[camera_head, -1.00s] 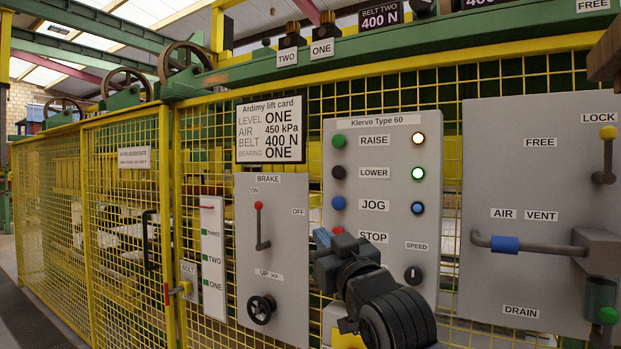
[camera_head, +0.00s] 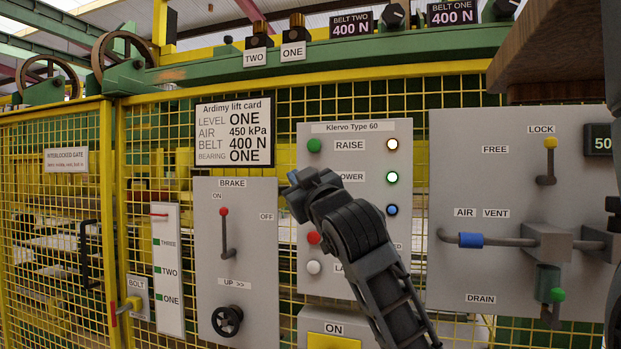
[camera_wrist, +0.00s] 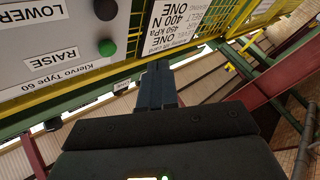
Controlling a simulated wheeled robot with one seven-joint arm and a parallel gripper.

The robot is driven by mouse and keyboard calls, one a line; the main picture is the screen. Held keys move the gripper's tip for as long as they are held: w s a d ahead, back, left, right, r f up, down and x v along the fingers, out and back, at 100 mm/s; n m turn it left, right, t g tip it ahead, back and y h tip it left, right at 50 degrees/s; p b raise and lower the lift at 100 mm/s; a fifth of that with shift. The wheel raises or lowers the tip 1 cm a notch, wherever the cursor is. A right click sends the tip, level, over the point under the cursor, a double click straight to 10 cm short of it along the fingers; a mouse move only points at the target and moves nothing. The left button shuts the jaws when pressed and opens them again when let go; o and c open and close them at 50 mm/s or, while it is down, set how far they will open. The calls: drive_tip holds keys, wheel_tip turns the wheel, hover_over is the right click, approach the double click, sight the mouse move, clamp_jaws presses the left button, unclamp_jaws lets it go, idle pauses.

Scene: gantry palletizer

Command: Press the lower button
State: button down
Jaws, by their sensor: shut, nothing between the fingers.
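The grey Klervo Type 60 panel (camera_head: 353,128) stands on the mesh fence, with a green RAISE button (camera_head: 314,145) at its top left. My gripper (camera_head: 291,180) is shut and empty, in front of the panel's left edge at the height of the LOWER row. It hides the lower button and the start of its label in the head view. The dark lower button (camera_wrist: 105,9) shows at the top of the wrist view, beside the LOWER label. I see no contact with any button.
Below my gripper are the red STOP button (camera_head: 313,237) and a white button (camera_head: 313,267). The brake panel (camera_head: 236,262) with its red-knobbed lever (camera_head: 224,232) is to the left. The air vent panel (camera_head: 470,160) is to the right. The green LOWER lamp (camera_head: 392,177) is lit.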

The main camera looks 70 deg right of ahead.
drive_tip(key=shift+d, duration=0.1)
drive_tip(key=d, duration=0.8)
drive_tip(key=shift+w+d+b, duration=0.3)
drive_tip(key=shift+w+b, duration=0.05)
drive_tip(key=shift+d, duration=0.2)
idle(1.7)
drive_tip(key=shift+d, duration=0.25)
